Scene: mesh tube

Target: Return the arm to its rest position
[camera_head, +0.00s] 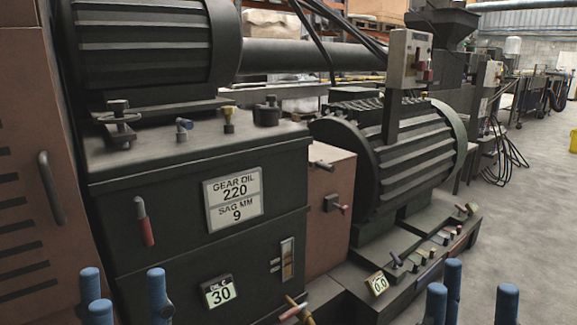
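My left gripper (125,292) shows at the bottom left as blue fingertips. Two fingers are on its left side and one stands apart on the right, with an empty gap between them. My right gripper (478,297) shows at the bottom right. Two of its blue fingers are on the left and one is apart on the right, with nothing between them. Both grippers are in front of the machine, and neither is seen gripping anything. My arms and the lower parts of both grippers are below the picture edge.
A dark gearbox (130,190) with a gear oil label (233,198) and a red-handled lever (143,222) stands at the left. A ribbed motor (400,150) and a switch box (410,60) on a post are right of it. Open concrete floor (535,200) lies at the right.

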